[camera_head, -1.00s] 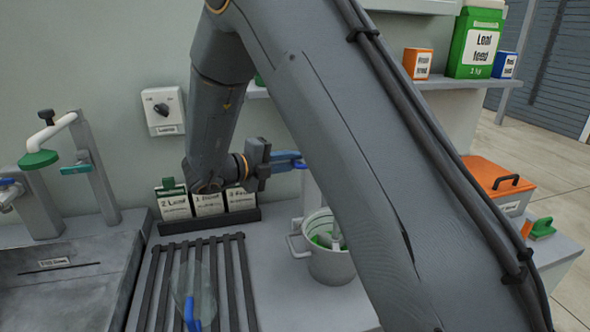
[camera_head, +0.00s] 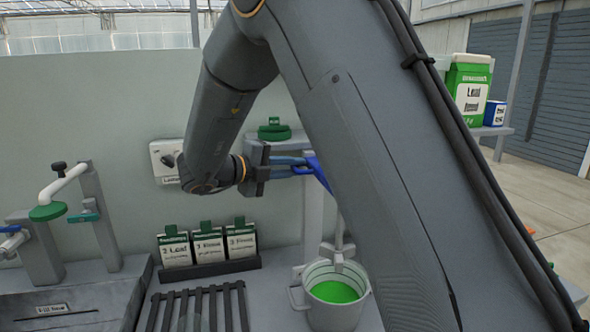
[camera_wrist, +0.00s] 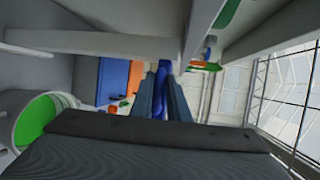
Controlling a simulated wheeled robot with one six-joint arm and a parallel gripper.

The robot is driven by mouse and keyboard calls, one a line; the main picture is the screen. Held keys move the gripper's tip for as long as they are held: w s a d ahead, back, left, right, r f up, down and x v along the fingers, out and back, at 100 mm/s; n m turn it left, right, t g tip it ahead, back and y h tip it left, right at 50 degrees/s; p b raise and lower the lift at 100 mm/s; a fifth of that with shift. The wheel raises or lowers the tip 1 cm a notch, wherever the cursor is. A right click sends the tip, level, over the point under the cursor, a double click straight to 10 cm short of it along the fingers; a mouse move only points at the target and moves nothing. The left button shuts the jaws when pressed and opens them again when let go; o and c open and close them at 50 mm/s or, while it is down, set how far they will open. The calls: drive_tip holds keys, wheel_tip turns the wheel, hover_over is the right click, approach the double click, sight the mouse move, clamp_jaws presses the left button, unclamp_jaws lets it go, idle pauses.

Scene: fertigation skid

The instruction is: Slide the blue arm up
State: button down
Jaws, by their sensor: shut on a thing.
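The blue arm (camera_head: 318,171) shows beside the grey post, partly hidden behind my own arm in the head view. My gripper (camera_head: 300,167) is shut on it, with its fingers reaching in from the left. In the wrist view the blue arm (camera_wrist: 162,85) sits between the two fingers of my gripper (camera_wrist: 162,88). Below it, a grey stirrer shaft (camera_head: 340,235) reaches down to a white bucket (camera_head: 305,309) holding green liquid (camera_head: 335,291). The lower end of the stirrer is at the bucket's rim, above the liquid.
A rack (camera_head: 215,268) of several green-topped packets stands left of the bucket, behind a slatted drainer (camera_head: 197,305). A shelf with a green carton (camera_head: 468,88) is at right. My arm hides much of the middle.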

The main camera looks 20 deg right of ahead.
drive_tip(key=c, duration=1.8)
unclamp_jaws()
drive_tip(key=shift+r, duration=0.15)
drive_tip(key=b+v, duration=0.3)
drive_tip(key=v, duration=0.4)
drive_tip(key=shift+s+a+r, duration=0.1)
drive_tip(key=shift+a, duration=0.25)
